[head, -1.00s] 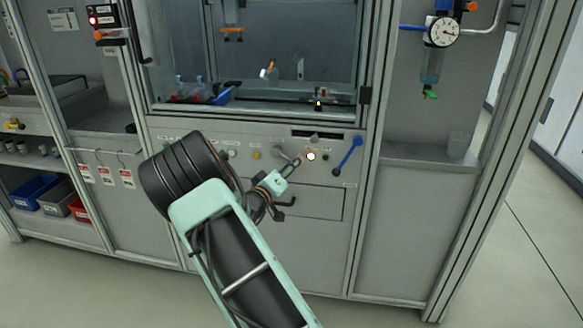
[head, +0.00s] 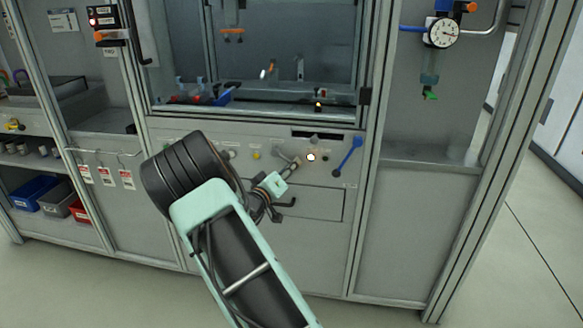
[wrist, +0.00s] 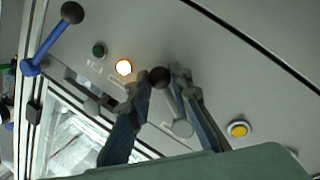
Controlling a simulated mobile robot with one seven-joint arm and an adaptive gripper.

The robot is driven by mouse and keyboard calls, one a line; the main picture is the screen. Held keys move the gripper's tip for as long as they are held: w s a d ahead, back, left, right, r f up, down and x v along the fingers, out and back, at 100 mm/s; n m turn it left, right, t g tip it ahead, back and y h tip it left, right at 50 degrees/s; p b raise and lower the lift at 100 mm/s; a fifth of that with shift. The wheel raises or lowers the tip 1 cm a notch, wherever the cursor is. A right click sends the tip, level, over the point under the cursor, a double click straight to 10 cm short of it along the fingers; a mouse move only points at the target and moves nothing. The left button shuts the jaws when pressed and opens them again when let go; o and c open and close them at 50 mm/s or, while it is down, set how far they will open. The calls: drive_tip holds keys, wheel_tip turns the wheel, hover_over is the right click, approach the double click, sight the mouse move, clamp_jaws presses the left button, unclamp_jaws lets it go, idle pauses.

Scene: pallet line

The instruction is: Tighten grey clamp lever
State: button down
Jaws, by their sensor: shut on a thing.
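The grey clamp lever (wrist: 174,105) is on the sloping grey panel. In the wrist view its dark ball knob (wrist: 160,77) lies between the two fingers, and its grey arm runs down to a round grey hub (wrist: 182,128). My gripper (wrist: 162,80) is shut on the lever at its knob end. In the head view my gripper (head: 291,165) reaches the panel just left of the lit button, and the lever's grey hub (head: 281,153) shows beside it. The knob is hidden there by the fingers.
A lit button (wrist: 124,67) and a dark green button (wrist: 99,50) sit close to my fingers. A blue lever (head: 348,155) stands to the right on the panel. A yellow button (wrist: 239,129) is on the other side. A glass window (head: 255,55) is above.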

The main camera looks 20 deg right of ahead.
drive_tip(key=shift+w+a+f+m+y+b, duration=0.2)
drive_tip(key=shift+w+a+f+m+y, duration=0.45)
drive_tip(key=shift+m, duration=0.95)
drive_tip(key=shift+w+a+f+m+y+b, duration=0.25)
drive_tip(key=shift+w+a+m+y, duration=0.2)
drive_tip(key=shift+a+m, duration=0.8)
drive_tip(key=shift+w+a+f+m+y+b, duration=0.2)
drive_tip(key=shift+w+a+f+m+y, duration=0.35)
drive_tip(key=shift+m, duration=1.4)
drive_tip(key=shift+d+r, duration=0.1)
drive_tip(key=c, duration=1.7)
unclamp_jaws()
drive_tip(key=shift+c, duration=0.2)
drive_tip(key=shift+s, duration=0.1)
drive_tip(key=v, duration=1.2)
drive_tip(key=shift+r, duration=0.15)
